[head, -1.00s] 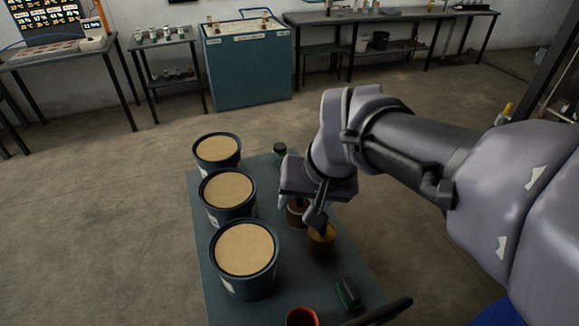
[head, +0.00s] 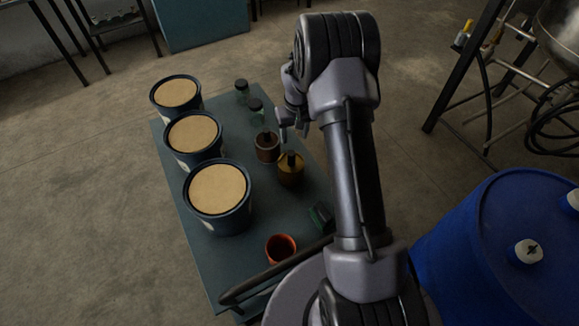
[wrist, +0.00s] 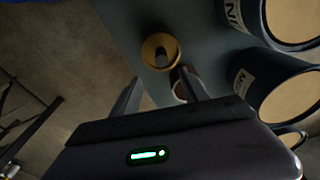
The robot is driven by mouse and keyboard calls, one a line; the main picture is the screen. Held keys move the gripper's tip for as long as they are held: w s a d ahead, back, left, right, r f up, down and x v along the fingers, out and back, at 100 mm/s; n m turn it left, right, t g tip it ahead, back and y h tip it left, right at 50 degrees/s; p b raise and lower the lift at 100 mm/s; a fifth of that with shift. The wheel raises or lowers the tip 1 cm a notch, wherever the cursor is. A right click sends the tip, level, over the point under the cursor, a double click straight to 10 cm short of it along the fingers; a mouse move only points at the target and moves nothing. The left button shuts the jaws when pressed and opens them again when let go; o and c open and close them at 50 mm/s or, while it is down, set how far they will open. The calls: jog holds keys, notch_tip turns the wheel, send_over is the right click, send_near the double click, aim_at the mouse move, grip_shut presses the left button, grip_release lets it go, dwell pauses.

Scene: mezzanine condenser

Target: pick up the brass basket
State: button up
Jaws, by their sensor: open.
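The brass basket (head: 290,174), a small yellowish pot with a dark upright knob, stands on the blue-grey cart top near its right edge. It also shows in the wrist view (wrist: 153,60), ahead of the fingers. A brown basket (head: 266,153) of similar shape stands just behind it; in the wrist view this brown basket (wrist: 179,92) is partly hidden by a finger. My gripper (head: 293,130) is open and empty, above the cart's right edge, apart from the brass basket. In the wrist view, the fingers of my gripper (wrist: 158,95) are spread below the brass basket.
Three blue buckets with tan contents (head: 218,190) line the cart's left side. Two dark-lidded jars (head: 256,113) stand behind the baskets. An orange cup (head: 281,247) and a dark green object (head: 320,216) are at the front. A blue drum (head: 500,250) stands right.

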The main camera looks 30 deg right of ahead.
aim_at(292, 153)
jog(key=f, duration=0.2)
jog(key=f+b, duration=0.1)
jog(key=f, duration=0.2)
jog(key=w+f+b, duration=0.1)
jog(key=f, duration=0.1)
jog(key=shift+f, duration=0.4)
notch_tip(292, 153, down, 5)
jog(key=shift+w+a+f+b, duration=0.15)
jog(key=shift+f+b, duration=0.05)
jog(key=shift+b, duration=0.9)
jog(key=shift+r, duration=0.1)
grip_shut()
